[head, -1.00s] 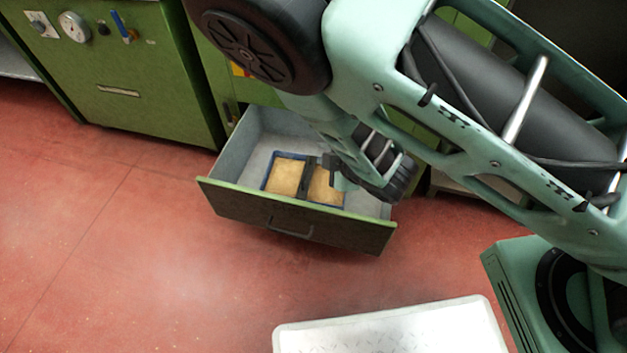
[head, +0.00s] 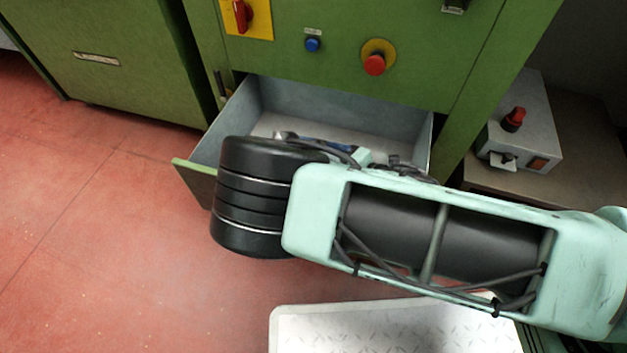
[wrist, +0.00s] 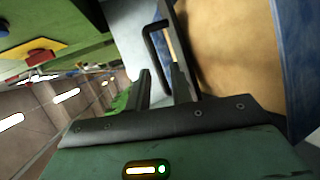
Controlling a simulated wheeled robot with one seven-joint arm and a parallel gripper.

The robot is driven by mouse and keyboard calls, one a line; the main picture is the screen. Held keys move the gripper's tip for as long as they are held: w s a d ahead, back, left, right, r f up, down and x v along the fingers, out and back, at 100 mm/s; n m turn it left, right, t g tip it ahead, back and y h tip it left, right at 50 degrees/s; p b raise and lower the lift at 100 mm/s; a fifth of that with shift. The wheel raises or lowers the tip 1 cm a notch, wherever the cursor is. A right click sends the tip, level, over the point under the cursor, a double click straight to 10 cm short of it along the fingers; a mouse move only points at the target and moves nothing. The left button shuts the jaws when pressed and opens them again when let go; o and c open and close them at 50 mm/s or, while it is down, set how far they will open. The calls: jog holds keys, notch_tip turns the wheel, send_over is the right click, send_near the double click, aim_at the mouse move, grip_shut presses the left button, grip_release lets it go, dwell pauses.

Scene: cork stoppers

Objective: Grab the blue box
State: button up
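The blue box has blue walls and a tan, cork-coloured content. In the wrist view its tan content (wrist: 225,45) and a blue wall (wrist: 297,60) fill the right side, close beside my gripper (wrist: 160,75). In the head view only a strip of blue (head: 325,145) shows inside the open drawer; my arm hides the rest. A thin black loop, like a handle, stands by the fingertips in the wrist view. My gripper's fingers are apart, with a light gap between them. I cannot tell whether they touch the box.
The grey drawer (head: 372,110) is pulled out of a green cabinet (head: 340,20) with a red button (head: 374,65). A grey switch box (head: 525,130) stands to the right. A pale tread plate (head: 390,330) lies in front. Red floor is clear at left.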

jog(key=b+x, duration=0.3)
jog(key=x, duration=0.3)
jog(key=shift+w+a+b, duration=0.3)
jog(key=shift+w+a, duration=0.1)
jog(key=shift+a, duration=0.05)
grip_shut()
